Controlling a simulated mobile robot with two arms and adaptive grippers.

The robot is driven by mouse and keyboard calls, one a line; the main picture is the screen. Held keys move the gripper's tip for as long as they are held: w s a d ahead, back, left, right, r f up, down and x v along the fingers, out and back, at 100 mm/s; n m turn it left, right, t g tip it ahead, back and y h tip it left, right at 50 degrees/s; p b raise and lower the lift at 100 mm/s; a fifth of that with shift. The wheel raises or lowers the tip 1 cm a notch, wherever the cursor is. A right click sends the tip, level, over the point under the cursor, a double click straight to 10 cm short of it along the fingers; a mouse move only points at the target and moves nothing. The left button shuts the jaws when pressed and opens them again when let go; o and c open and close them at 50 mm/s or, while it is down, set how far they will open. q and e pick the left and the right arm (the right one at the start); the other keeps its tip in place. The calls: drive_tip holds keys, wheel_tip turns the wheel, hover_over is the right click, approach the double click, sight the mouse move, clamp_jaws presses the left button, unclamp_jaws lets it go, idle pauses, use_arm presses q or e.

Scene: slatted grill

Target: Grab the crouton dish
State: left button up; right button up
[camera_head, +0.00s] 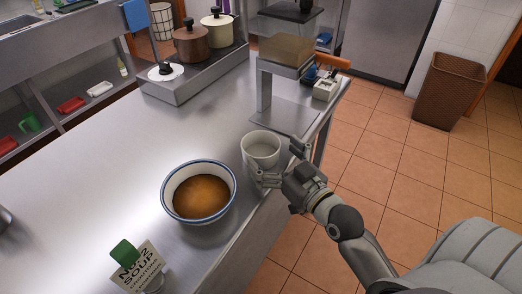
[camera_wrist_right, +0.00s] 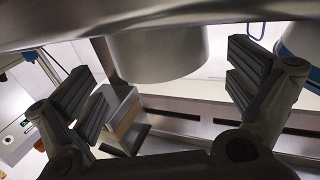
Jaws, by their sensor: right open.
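A plain white dish (camera_head: 261,148), which I take for the crouton dish, stands on the steel counter near its right edge. No croutons can be made out in it. My right gripper (camera_head: 281,166) is open at the dish's near right side, with a finger toward either side of it. In the right wrist view, the dish (camera_wrist_right: 158,52) is a grey rounded shape ahead of and between the spread fingers of the gripper (camera_wrist_right: 168,88). Whether a finger touches it I cannot tell. My left gripper is not in view.
A blue-rimmed bowl of brown soup (camera_head: 200,192) stands left of the dish. A soup sign (camera_head: 139,270) is at the front. A clear dispenser on a stand (camera_head: 288,38) is behind. Pots (camera_head: 196,42) stand at the back.

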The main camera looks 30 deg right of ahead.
sight(264, 146)
drive_tip(key=shift+w+a, duration=0.2)
drive_tip(key=shift+w, duration=0.7)
drive_tip(key=shift+w+a, duration=0.15)
drive_tip(key=shift+w, duration=0.7)
drive_tip(key=c, duration=1)
drive_tip(key=shift+c, duration=0.2)
drive_tip(key=shift+p, duration=0.35)
